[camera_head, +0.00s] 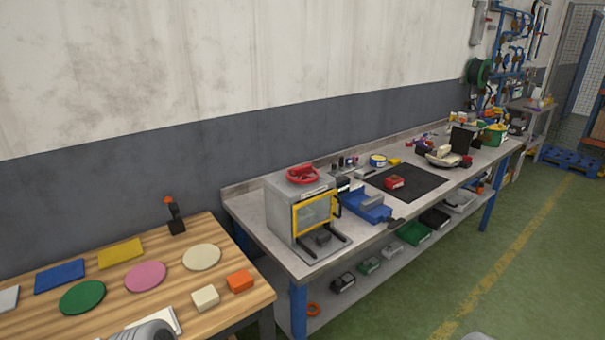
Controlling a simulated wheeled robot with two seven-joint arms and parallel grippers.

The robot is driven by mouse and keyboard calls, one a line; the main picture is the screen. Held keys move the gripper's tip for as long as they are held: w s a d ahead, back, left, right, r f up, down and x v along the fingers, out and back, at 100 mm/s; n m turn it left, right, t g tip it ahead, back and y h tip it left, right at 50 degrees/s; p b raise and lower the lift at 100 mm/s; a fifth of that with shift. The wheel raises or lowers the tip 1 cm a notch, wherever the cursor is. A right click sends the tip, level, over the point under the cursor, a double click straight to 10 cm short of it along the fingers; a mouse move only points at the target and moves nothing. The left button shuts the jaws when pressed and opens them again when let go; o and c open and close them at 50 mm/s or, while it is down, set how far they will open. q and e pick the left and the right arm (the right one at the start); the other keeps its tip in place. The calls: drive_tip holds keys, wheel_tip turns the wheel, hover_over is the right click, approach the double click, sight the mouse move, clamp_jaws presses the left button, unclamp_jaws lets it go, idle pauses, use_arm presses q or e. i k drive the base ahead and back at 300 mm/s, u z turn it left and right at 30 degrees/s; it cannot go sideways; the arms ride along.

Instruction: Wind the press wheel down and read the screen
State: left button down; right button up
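A grey box-shaped press (285,212) stands at the near left end of the grey workbench. A red hand wheel (303,174) lies flat on its top. Its front has a yellow-framed clear door (314,212), which looks shut. A dark block (322,237) sits low at the front, by dark rails. A small dark device (343,183) stands just behind the press's right side; I cannot tell whether it is the screen. Neither gripper shows; a grey rounded part of mine is at the bottom edge, apart from the press.
A wooden table (220,286) at left holds coloured discs, plates and blocks. The grey workbench (268,245) carries a blue vise (364,206), a black mat (425,187) and a red box (395,183). Green floor (520,265) at right is clear.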

sight(301, 171)
drive_tip(key=z, duration=1.15)
drive_tip(key=i, duration=1.95)
drive_tip(key=u, duration=1.95)
